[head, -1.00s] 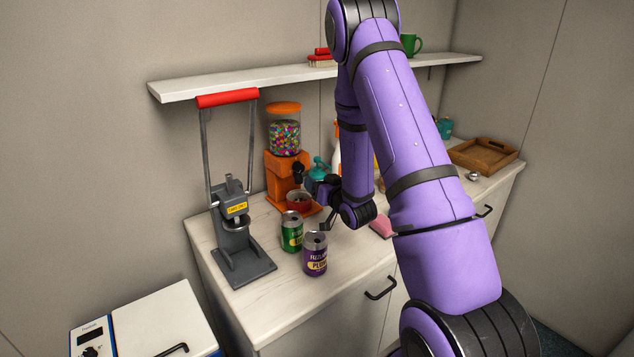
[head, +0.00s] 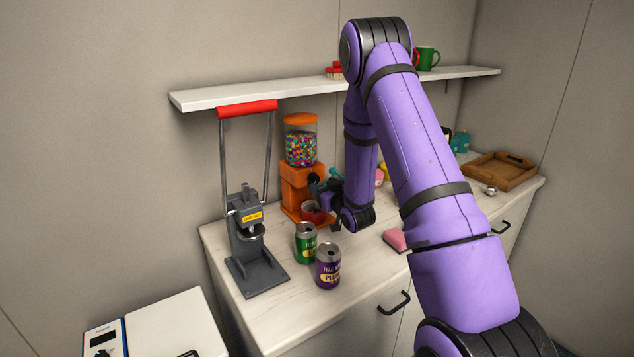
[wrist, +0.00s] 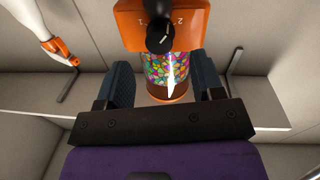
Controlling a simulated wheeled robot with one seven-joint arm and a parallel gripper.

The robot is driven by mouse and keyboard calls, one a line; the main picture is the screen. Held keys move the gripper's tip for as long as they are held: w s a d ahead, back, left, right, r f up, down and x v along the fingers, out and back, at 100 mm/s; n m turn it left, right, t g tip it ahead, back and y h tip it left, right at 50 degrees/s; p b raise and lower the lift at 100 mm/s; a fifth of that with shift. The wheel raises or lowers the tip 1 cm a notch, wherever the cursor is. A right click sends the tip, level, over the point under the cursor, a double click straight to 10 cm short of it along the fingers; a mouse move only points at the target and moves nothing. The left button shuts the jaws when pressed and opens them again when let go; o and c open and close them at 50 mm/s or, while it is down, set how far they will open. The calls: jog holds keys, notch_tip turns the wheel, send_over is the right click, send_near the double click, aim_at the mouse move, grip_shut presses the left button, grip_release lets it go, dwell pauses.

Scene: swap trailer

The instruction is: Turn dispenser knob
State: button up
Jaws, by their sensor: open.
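The candy dispenser has an orange base and lid (head: 301,119) and a clear globe of colourful candies (head: 301,147). It stands on the counter below the shelf. Its black knob (head: 314,179) is on the front of the orange body. In the wrist view the dispenser is upside down, and the black knob (wrist: 159,41) shows a pointer mark beside the numbers 1 and 2. My gripper (head: 325,192) is right in front of the dispenser. In the wrist view my gripper's (wrist: 163,76) blue fingers are apart, with the knob roughly centred beyond the gap. No contact with the knob is visible.
A red bowl (head: 311,211) sits at the dispenser's base. A green can (head: 305,243) and a purple can (head: 328,266) stand in front. A grey can press (head: 252,240) with a red handle is at left. The shelf (head: 220,97) runs above; a wooden tray (head: 502,170) lies at right.

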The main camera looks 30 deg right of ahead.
aim_at(316, 180)
jog(key=shift+w+d, duration=0.15)
jog(key=shift+w, duration=2.2)
jog(key=c, duration=0.9)
